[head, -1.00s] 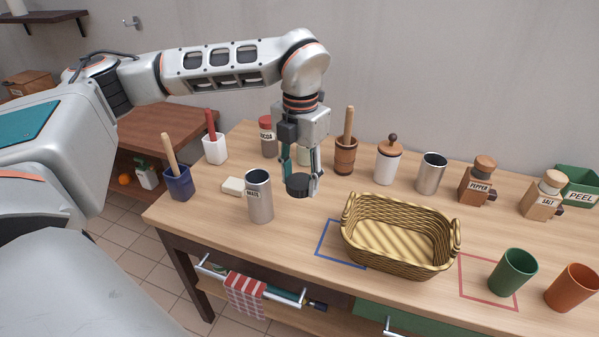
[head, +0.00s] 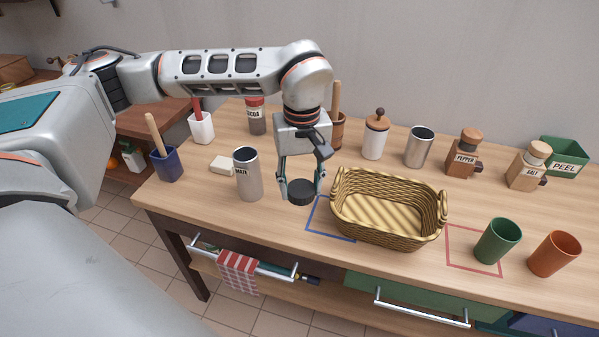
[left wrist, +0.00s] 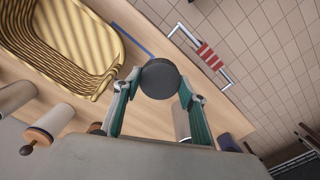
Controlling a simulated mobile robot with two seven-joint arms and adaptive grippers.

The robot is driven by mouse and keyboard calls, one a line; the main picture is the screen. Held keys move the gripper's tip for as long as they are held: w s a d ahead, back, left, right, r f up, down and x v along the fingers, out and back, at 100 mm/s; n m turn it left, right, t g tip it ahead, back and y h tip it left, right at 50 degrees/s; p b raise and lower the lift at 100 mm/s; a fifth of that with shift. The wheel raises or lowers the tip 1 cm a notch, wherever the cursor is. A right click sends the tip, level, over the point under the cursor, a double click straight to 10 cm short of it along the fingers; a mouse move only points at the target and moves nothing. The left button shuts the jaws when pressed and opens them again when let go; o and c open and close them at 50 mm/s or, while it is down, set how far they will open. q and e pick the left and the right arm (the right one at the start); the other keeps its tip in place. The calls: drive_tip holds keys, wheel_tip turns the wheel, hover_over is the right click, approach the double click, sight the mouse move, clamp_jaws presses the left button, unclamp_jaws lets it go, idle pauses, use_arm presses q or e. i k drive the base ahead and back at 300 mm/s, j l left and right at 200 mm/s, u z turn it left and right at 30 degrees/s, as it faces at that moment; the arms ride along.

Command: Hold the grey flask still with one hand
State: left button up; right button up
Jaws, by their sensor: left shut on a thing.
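In the left wrist view the black disc (left wrist: 160,79) sits between the two fingertips, and the grey flask (left wrist: 182,122) shows partly behind a finger. I cannot tell how high the disc is above the table. No gripper touches the flask. My right gripper is not in view.
A wicker basket (head: 388,238) stands right of the gripper, over a blue outline (head: 323,231). A white block (head: 223,165) and a blue cup (head: 167,166) are left of the flask. Jars and mills line the back. Green (head: 497,241) and orange (head: 553,254) cups stand right.

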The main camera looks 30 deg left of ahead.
sight(246, 168)
drive_tip(key=k+j, duration=0.1)
drive_tip(key=j, duration=0.3)
drive_tip(key=k+j, duration=0.15)
drive_tip(key=j, duration=0.25)
drive_tip(key=k+j+z, duration=0.1)
drive_tip(key=j, duration=0.3)
drive_tip(key=k+j, duration=0.15)
drive_tip(key=j, duration=0.2)
drive_tip(key=k+j, duration=0.1)
drive_tip(key=j, duration=0.3)
